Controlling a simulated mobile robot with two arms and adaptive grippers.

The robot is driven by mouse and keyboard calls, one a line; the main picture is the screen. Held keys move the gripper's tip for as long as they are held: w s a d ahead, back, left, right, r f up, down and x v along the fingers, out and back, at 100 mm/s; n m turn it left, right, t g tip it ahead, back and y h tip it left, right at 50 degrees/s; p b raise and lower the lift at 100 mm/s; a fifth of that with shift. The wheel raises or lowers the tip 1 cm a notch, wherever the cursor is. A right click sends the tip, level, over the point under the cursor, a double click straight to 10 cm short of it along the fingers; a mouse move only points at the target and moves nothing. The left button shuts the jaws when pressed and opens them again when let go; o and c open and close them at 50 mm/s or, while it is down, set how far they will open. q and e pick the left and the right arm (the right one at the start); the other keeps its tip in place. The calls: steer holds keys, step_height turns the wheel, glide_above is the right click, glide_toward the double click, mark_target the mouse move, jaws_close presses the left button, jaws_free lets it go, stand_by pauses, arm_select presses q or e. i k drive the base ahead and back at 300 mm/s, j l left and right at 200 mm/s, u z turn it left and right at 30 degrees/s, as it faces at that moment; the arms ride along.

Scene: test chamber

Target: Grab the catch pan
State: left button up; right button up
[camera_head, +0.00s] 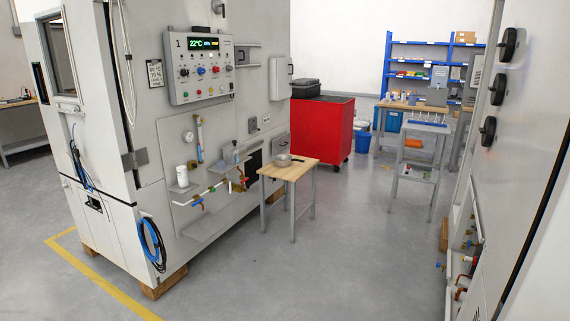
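A small round metal pan (283,160), which looks like the catch pan, sits on a small wooden-topped table (300,169) with grey legs. The table stands right beside the test chamber's side wall, near its piping and valves. A small dark item (298,161) lies next to the pan, too small to make out. Neither of my grippers shows in the head view, and nothing is seen touching the pan.
The white chamber (215,130) with a control panel (200,68) fills the left. A red cart (322,128) stands behind the table. A grey cart (420,150) and blue shelves (425,62) are at the back. A white cabinet (520,130) bounds the right. The middle floor is clear.

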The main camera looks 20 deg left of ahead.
mark_target(280, 159)
steer(key=u, duration=0.45)
steer(key=i, duration=4.7)
